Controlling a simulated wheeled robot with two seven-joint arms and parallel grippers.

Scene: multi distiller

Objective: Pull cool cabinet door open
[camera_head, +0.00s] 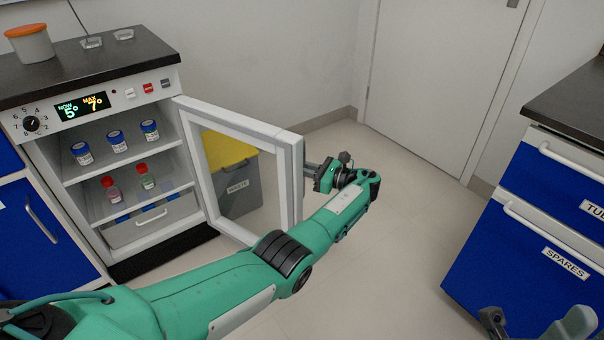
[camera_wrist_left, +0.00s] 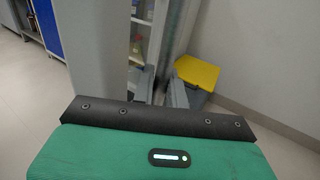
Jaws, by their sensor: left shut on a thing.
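The cool cabinet (camera_head: 105,150) stands at the left in the head view, with a lit display on its top panel. Its white-framed glass door (camera_head: 292,180) is swung wide open to the right, showing the shelves inside. My left gripper (camera_head: 316,174) is at the outer face of the door, near its free edge, shut on the door handle. The handle is mostly hidden by the gripper. In the left wrist view, the fingers (camera_wrist_left: 160,85) are close against the pale door (camera_wrist_left: 100,45). Part of my right gripper (camera_head: 535,325) shows at the bottom right; its opening is unclear.
Several bottles (camera_head: 118,141) stand on the cabinet shelves. A grey waste bin with a yellow lid (camera_head: 228,150) stands behind the open door. Blue drawers (camera_head: 535,250) bound the right side. The floor (camera_head: 400,215) between is clear.

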